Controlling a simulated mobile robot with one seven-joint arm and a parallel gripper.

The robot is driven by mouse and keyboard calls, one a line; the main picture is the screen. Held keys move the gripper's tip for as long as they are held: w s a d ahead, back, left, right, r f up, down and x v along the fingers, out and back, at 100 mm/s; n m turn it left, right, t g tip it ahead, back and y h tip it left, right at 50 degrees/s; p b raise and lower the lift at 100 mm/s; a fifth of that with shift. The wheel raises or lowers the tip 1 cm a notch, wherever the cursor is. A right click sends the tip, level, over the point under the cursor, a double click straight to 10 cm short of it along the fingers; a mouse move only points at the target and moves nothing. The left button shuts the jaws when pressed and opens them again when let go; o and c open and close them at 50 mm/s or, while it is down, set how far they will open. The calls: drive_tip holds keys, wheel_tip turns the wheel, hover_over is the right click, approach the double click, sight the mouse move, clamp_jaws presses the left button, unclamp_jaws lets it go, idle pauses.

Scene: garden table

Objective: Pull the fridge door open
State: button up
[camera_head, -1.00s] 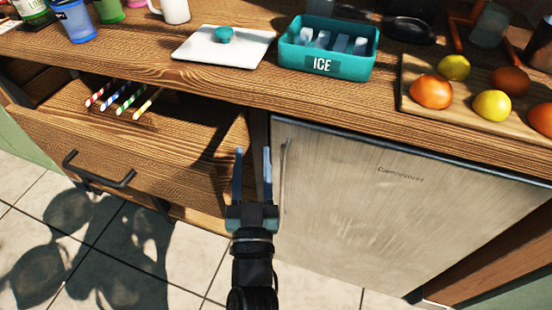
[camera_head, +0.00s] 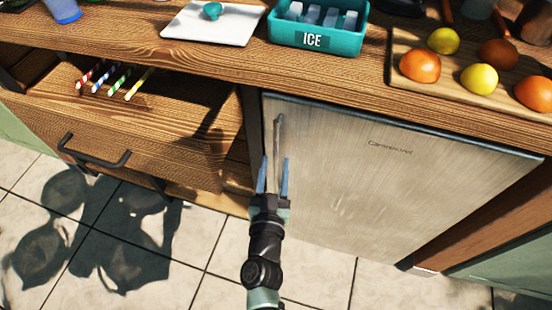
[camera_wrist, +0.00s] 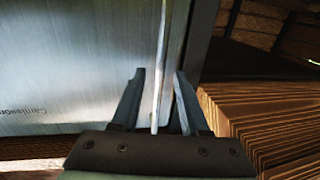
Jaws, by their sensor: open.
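The fridge door (camera_head: 370,185) is a brushed-metal panel under the counter, and it looks shut. Its slim vertical metal handle (camera_head: 278,145) is on the door's left side. My gripper (camera_head: 273,178) is open at the handle's lower part, with one blue-grey finger on each side in the head view. In the wrist view my gripper (camera_wrist: 158,95) has the handle (camera_wrist: 161,70) running between its fingers, with gaps visible. The door also fills the left of the wrist view (camera_wrist: 70,60). I cannot tell whether either finger touches the handle.
An open wooden drawer (camera_head: 150,150) holding striped straws (camera_head: 113,80) juts out left of the fridge. On the counter (camera_head: 200,60) stand a teal ice bin (camera_head: 318,40), a white board (camera_head: 190,25) and a fruit board (camera_head: 470,78). The tiled floor (camera_head: 310,275) in front is clear.

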drive_tip(key=shift+w+d, duration=0.2)
drive_tip(key=shift+w, duration=1.1)
drive_tip(key=shift+c, duration=0.2)
clamp_jaws()
idle(0.4)
